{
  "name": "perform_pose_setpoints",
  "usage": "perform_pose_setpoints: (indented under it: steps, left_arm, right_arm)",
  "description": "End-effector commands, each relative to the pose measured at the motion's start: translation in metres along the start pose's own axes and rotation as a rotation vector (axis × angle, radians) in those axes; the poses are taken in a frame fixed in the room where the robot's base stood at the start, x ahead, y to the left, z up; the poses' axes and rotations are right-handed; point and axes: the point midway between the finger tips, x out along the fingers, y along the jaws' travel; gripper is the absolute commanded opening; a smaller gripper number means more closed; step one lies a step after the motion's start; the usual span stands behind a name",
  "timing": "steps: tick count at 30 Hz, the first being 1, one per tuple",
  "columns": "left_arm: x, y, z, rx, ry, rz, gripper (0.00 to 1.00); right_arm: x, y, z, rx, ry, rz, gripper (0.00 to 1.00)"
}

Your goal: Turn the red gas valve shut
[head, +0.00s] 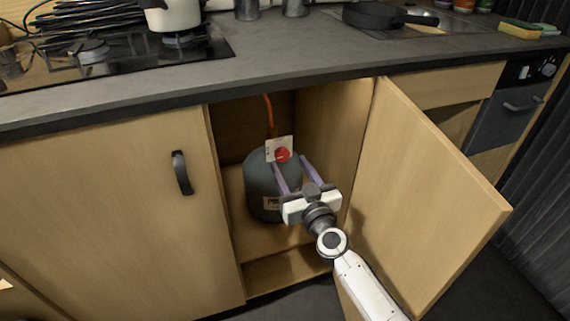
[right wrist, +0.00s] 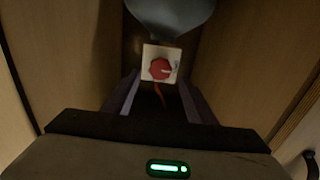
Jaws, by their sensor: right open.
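The red gas valve (head: 283,154) is a round knob on a pale square plate (head: 271,146) in the open cupboard, by the top of a grey gas bottle (head: 262,183). In the right wrist view the red knob (right wrist: 160,69) sits near the middle of its plate (right wrist: 148,52), with a pale mark at its right side. My right gripper (head: 289,165) is open and empty, its two purple fingers pointing at the valve, one toward each side of it. The right wrist view shows the knob beyond the fingertips, apparently apart from them. My left gripper is not in view.
An orange hose (head: 268,112) runs up from the plate. The cupboard's open door (head: 430,190) stands to the right of my arm; a closed door (head: 110,200) is at left. The worktop (head: 290,62) overhangs above, with a hob (head: 130,52) and pan (head: 375,17).

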Motion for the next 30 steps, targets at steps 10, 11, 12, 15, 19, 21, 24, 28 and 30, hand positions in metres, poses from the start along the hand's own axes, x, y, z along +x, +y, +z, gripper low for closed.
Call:
perform_pose_setpoints:
  steps: [10,11,12,15,19,21,24,28,30]
  left_arm:
    - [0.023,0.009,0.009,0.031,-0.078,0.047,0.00]
    - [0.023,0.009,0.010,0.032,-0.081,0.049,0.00]
    - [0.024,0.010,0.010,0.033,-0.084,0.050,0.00]
    - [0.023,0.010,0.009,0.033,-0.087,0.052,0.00]
    - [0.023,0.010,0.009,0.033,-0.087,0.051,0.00]
    - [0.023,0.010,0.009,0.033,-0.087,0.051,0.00]
    - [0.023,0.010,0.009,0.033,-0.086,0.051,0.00]
    - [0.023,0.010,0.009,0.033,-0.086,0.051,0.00]
    - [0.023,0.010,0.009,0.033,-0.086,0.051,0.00]
  right_arm:
    - [0.044,0.000,0.002,0.001,0.000,-0.001,0.51]
    - [0.046,0.000,0.002,0.000,0.000,-0.001,0.51]
    - [0.047,0.000,0.001,0.000,0.000,-0.001,0.51]
    - [0.047,0.000,0.001,0.001,-0.001,-0.001,0.51]
    - [0.047,0.000,0.001,0.001,-0.001,-0.001,0.51]
    - [0.047,0.000,0.001,0.001,-0.001,-0.001,0.44]
    - [0.047,0.000,0.001,0.001,-0.001,-0.001,0.27]
    - [0.047,0.000,0.001,0.001,-0.001,-0.001,0.10]
    - [0.047,0.000,0.001,0.002,-0.001,-0.001,0.10]
